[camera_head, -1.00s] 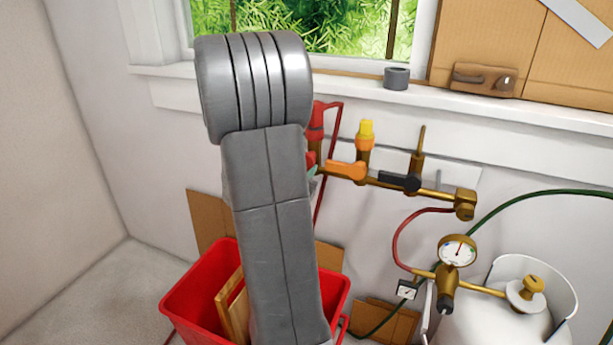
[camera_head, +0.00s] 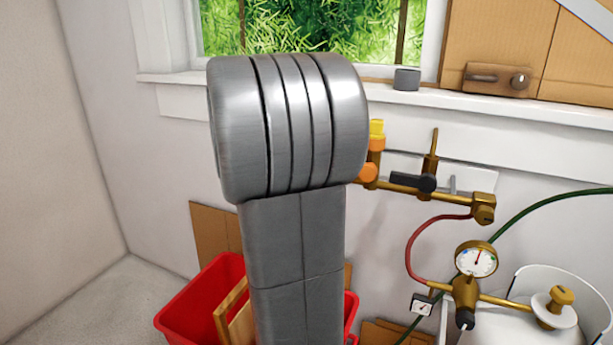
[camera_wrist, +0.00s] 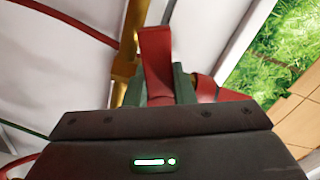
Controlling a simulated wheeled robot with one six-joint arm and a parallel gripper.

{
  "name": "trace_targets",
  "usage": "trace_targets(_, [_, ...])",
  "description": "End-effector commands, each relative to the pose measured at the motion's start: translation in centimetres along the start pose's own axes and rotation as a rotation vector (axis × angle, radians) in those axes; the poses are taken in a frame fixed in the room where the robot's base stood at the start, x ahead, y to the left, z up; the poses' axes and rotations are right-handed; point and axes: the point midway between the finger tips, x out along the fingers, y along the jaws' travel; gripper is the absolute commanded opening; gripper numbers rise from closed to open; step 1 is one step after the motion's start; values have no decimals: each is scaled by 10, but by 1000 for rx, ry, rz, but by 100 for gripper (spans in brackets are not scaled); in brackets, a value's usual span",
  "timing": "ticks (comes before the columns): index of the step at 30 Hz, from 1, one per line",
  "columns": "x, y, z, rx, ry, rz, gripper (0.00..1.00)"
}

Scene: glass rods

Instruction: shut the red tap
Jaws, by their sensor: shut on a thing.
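The red tap's lever (camera_wrist: 156,62) shows in the wrist view, standing up from between the two green fingers of my gripper (camera_wrist: 160,88). The fingers are shut on it, one on each side. A brass pipe (camera_wrist: 121,72) runs beside the lever on the left. Another red part (camera_wrist: 206,89) shows just right of the fingers. In the head view my own arm hides the red tap and my gripper. How far the lever is turned against the pipe I cannot tell.
Right of my arm, the brass manifold carries an orange tap (camera_head: 368,173) and a black tap (camera_head: 413,182). Below are a gauge (camera_head: 476,260), a red hose (camera_head: 411,245) and a white gas cylinder (camera_head: 520,325). A red bin (camera_head: 190,300) stands low at the left.

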Motion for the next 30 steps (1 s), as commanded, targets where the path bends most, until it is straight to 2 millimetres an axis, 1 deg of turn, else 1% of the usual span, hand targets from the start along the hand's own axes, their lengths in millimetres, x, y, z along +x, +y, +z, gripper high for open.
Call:
trace_targets(1, [0,2,1,42,0,-1,0])
trace_targets(6, [0,-3,0,183,1,-1,0])
trace_targets(15, [0,-8,-1,355,0,1,0])
trace_targets(21, [0,-10,-2,410,1,1,0])
trace_targets(30, [0,-11,-2,431,1,3,0])
